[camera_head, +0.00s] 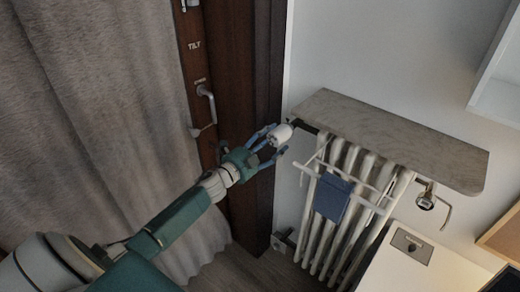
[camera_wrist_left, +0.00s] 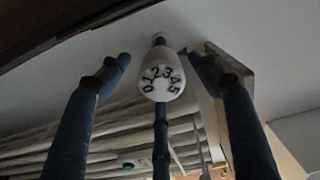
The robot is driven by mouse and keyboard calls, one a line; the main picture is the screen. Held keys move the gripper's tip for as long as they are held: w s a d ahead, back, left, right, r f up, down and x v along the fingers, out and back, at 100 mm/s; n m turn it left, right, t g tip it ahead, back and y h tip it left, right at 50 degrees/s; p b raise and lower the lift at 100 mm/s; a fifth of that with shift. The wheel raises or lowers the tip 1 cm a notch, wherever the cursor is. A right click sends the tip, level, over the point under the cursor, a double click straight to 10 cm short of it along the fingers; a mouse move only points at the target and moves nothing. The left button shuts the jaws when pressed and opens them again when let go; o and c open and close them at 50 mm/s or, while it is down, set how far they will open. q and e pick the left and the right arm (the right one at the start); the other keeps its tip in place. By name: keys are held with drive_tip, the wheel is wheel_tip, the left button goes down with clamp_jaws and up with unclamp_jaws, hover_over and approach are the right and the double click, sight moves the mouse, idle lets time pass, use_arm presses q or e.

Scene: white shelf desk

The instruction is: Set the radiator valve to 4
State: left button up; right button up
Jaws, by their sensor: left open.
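The radiator valve (camera_head: 281,133) is a white rounded knob at the upper left end of the radiator, below the stone shelf. In the left wrist view the knob (camera_wrist_left: 161,78) faces me, with black numbers 0 to 5 in an arc. The 2 and 3 are near the top, and I cannot make out a pointer mark. My left gripper (camera_head: 277,140) is open in front of the knob. In the wrist view its blue fingers stand left and right of the knob with gaps, and another finger (camera_wrist_left: 160,135) is below it. My right gripper is not in view.
The white radiator (camera_head: 340,215) carries a drying rack with a blue cloth (camera_head: 332,197). A stone shelf (camera_head: 400,140) juts out above it. A dark door frame (camera_head: 262,60) and grey curtain (camera_head: 100,100) are to the left. A white desk (camera_head: 400,275) is at the lower right.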

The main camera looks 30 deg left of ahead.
use_arm(q)
drive_tip(key=s+a, duration=0.1)
drive_tip(key=s, duration=0.7)
drive_tip(key=shift+s, duration=0.25)
drive_tip(key=shift+a, duration=0.15)
drive_tip(key=s+f+n+g+y+b, duration=0.1)
drive_tip(key=s+f+n+g, duration=0.3)
drive_tip(key=f, duration=0.9)
drive_tip(key=s+f+n+g+y+b, duration=0.1)
drive_tip(key=s+f+n+y, duration=0.1)
drive_tip(key=s+f, duration=0.8)
drive_tip(key=s+f+n+g+y, duration=0.1)
drive_tip(key=s+f+n+g, duration=0.15)
drive_tip(key=f, duration=1.35)
drive_tip(key=s+d+f+n+g, duration=0.2)
drive_tip(key=s+d+f, duration=0.3)
drive_tip(key=s, duration=0.7)
drive_tip(key=s+d+f+n+g+h+b, duration=0.1)
drive_tip(key=s+d+f+g, duration=0.3)
drive_tip(key=s+f, duration=0.5)
drive_tip(key=s+d+f+n+g+b, duration=0.1)
drive_tip(key=s+d+f+n+g, duration=0.2)
drive_tip(key=s, duration=1.2)
drive_tip(key=d+f, duration=0.3)
drive_tip(key=f, duration=0.2)
drive_tip(key=shift+d, duration=0.2)
